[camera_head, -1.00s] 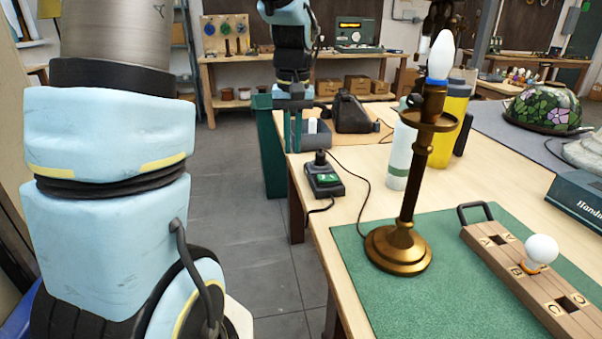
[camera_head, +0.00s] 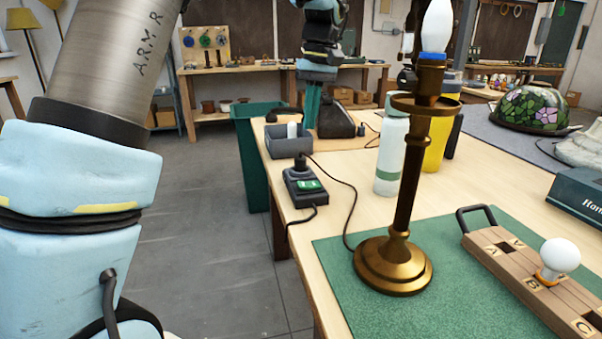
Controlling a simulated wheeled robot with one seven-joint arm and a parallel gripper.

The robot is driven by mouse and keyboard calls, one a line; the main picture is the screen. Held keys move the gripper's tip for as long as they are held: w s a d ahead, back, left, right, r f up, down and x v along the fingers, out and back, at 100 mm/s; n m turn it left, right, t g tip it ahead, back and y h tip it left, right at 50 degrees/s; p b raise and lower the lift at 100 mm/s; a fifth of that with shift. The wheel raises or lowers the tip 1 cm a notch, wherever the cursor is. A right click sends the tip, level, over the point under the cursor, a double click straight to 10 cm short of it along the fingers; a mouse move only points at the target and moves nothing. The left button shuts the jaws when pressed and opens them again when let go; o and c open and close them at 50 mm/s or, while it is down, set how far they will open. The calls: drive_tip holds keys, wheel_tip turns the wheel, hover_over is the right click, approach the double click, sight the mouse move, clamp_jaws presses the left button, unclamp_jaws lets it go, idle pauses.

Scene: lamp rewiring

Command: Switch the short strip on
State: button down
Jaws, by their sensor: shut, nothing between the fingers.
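The short strip (camera_head: 306,188) is a small black block near the left edge of the table. It has a green, lit-looking patch on top, and a black plug (camera_head: 300,161) stands in its far end. My gripper (camera_head: 312,124) points down with teal fingers, beyond and above the strip, apart from it. It is shut and empty. Its tips show near a grey open box (camera_head: 290,147). A brass lamp (camera_head: 394,262) with a white bulb stands upright on the green mat (camera_head: 345,310); a cord runs from the strip area toward its base.
A white bottle (camera_head: 390,160) and a yellow bottle (camera_head: 437,140) stand behind the lamp. A wooden rack (camera_head: 520,277) with a round bulb lies at right. A green bin (camera_head: 253,165) stands beyond the table's left edge. The tabletop right of the strip is mostly clear.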

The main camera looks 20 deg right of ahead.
sight(301, 183)
drive_tip(key=f, duration=0.4)
drive_tip(key=a+f+p, duration=0.1)
drive_tip(key=f, duration=0.4)
drive_tip(key=f+p, duration=0.1)
drive_tip(key=f, duration=0.3)
drive_tip(key=shift+a+f, duration=0.35)
drive_tip(key=shift+f, duration=0.05)
drive_tip(key=shift+f, duration=0.1)
drive_tip(key=shift+a+f, duration=0.1)
drive_tip(key=shift+f, duration=0.1)
drive_tip(key=shift+r, duration=0.1)
drive_tip(key=shift+d+r+p, duration=0.2)
drive_tip(key=shift+d+p, duration=0.3)
drive_tip(key=shift+d, duration=0.3)
